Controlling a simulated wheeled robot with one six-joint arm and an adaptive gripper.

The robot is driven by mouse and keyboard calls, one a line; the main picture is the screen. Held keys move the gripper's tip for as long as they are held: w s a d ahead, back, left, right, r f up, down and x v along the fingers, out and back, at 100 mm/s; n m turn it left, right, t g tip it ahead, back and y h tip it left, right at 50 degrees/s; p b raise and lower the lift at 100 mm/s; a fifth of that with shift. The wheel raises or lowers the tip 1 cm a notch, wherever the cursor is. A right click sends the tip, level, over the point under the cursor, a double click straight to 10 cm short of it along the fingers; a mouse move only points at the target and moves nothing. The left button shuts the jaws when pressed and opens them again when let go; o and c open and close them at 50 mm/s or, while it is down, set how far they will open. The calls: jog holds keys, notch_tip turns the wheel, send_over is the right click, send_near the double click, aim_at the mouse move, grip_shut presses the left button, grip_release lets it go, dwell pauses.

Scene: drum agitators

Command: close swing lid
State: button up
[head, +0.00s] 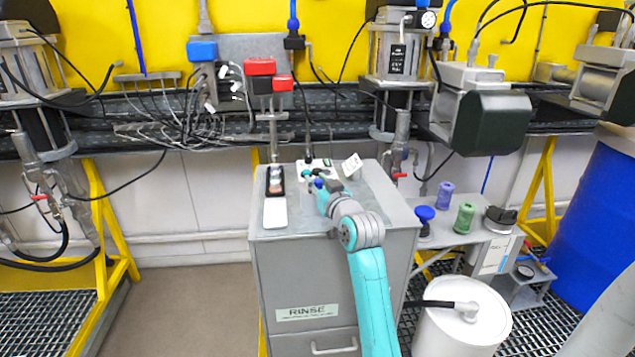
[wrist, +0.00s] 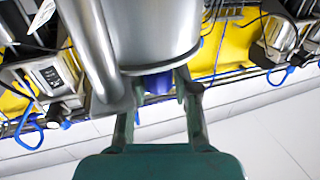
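My gripper (head: 322,188) is over the right half of the grey cabinet top, at the far end of my teal arm; its fingers are too small there to read. In the wrist view my gripper (wrist: 158,92) has its two fingers apart. A blue piece shows between the fingers, under a large metal cylinder (wrist: 160,35); I cannot tell whether they touch it. A dark open case (head: 275,180) stands on the cabinet top left of my gripper, with a flat white panel (head: 275,212) in front of it. I cannot tell whether this panel is the swing lid.
The grey cabinet (head: 300,285) carries a RINSE label. A white round drum (head: 462,325) stands to its right. A side shelf (head: 465,238) holds a purple and a green spool. Agitator machines (head: 400,60) and cables line the back. Floor left of the cabinet is clear.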

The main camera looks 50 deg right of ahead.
jog(key=shift+o, duration=1.2)
jog(key=v, duration=1.2)
jog(key=s+a+f+y, duration=0.1)
jog(key=s+a+f, duration=0.2)
jog(key=a+f, duration=0.4)
jog(key=s+a+f+n+y, duration=0.1)
jog(key=s+a+f, duration=0.3)
jog(key=a+f, duration=0.3)
jog(key=s+a+f+y, duration=0.1)
jog(key=s+a+f, duration=0.2)
jog(key=a+f, duration=0.35)
jog(key=s+a+f+n+y, duration=0.1)
jog(key=s+a, duration=0.3)
jog(key=s, duration=0.4)
jog(key=s+a+f+n+g+y, duration=0.1)
jog(key=s+a, duration=0.3)
jog(key=s, duration=0.4)
jog(key=s+a+f+n+y, duration=0.1)
jog(key=s+a, duration=0.3)
jog(key=s, duration=0.5)
jog(key=shift+a+n+y, duration=0.2)
jog(key=shift+n+y, duration=0.4)
jog(key=shift+y, duration=0.3)
